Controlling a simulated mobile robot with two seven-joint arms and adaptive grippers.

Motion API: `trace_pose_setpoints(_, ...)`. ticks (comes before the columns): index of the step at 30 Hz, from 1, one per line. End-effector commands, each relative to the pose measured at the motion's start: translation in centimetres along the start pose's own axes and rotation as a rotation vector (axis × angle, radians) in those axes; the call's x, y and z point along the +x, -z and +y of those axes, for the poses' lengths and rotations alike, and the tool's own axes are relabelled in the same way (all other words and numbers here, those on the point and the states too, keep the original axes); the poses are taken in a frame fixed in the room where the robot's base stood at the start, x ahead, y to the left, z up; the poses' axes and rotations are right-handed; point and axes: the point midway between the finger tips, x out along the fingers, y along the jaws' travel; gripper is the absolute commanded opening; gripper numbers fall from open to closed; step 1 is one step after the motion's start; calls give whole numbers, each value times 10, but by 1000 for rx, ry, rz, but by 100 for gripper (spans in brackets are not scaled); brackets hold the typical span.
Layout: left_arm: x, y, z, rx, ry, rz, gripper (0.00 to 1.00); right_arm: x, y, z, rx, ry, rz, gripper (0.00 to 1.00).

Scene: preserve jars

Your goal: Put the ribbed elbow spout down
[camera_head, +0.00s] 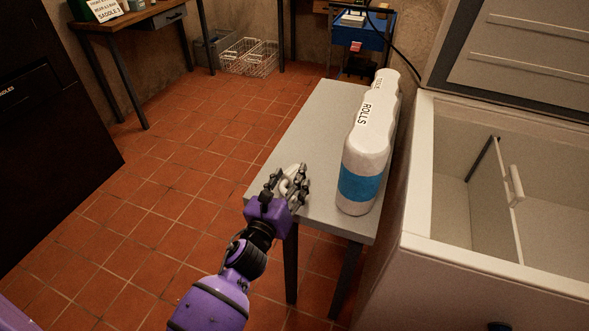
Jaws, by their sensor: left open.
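The ribbed elbow spout (288,184) is a small whitish curved piece at the near left part of the grey table (318,110). My left gripper (288,180) is open, with its fingers around the spout. The fingers partly cover the spout, so I cannot tell whether they touch it. It looks to be at the tabletop, but its underside is hidden. My right gripper is not in view.
An open chest with a divider (492,200) adjoins on the right. Wire baskets (248,57) stand on the floor behind. The table's far left part is clear.

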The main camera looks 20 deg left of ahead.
Motion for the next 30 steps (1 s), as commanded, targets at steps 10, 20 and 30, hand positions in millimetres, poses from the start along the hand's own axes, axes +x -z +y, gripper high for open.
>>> trace_pose_setpoints(10,-66,2,0,-1,0,2,48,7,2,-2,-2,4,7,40)
trace_pose_setpoints(20,-76,0,0,-1,1,0,48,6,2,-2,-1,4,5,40)
trace_pose_setpoints(30,-143,71,27,-583,-135,155,48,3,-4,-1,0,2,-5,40)
